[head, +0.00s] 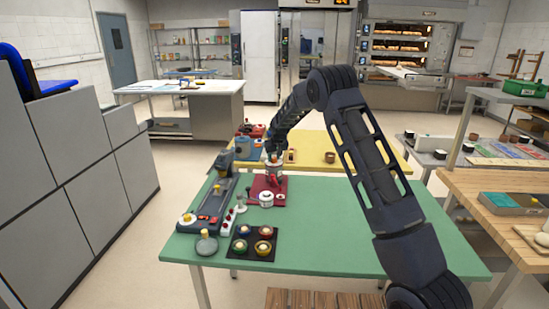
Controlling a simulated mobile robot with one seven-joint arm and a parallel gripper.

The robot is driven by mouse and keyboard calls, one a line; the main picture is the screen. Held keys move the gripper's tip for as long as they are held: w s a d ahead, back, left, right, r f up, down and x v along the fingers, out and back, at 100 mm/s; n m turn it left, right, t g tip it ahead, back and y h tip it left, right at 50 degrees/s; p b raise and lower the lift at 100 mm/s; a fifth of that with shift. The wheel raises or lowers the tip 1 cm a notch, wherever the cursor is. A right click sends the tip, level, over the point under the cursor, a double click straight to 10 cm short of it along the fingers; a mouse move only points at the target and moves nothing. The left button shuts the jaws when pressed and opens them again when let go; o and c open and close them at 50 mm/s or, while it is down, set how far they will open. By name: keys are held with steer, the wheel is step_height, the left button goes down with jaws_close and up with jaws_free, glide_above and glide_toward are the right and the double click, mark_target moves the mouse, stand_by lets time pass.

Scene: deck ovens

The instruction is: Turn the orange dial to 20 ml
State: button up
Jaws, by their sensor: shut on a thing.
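My gripper (274,158) reaches down over the dark red mat (261,193) at the far left part of the green table. It is shut on a small orange part at the top of a red and white device, which looks like the orange dial (273,160). The fingers cover most of the dial, and its scale marks are too small to read. The device body (275,178) stands upright on the mat below my gripper.
A white jar (266,199) stands in front of the device. A long grey apparatus (213,200) lies left of it. A black tray (252,256) holds several coloured cups near a grey knobbed weight (206,244). The green table's (340,235) middle and right are clear.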

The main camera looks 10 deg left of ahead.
steer(key=m, duration=0.2)
steer(key=m+h, duration=0.2)
steer(key=m, duration=0.1)
steer(key=shift+s+a+m+t, duration=0.1)
steer(key=shift+a+m+t, duration=0.15)
steer(key=shift+m+t, duration=0.05)
steer(key=m+h, duration=0.2)
steer(key=m, duration=0.2)
steer(key=shift+m, duration=0.4)
steer(key=o, duration=1)
steer(key=shift+c, duration=0.2)
steer(key=v, duration=1)
steer(key=shift+a+r, duration=0.15)
steer(key=shift+r, duration=0.3)
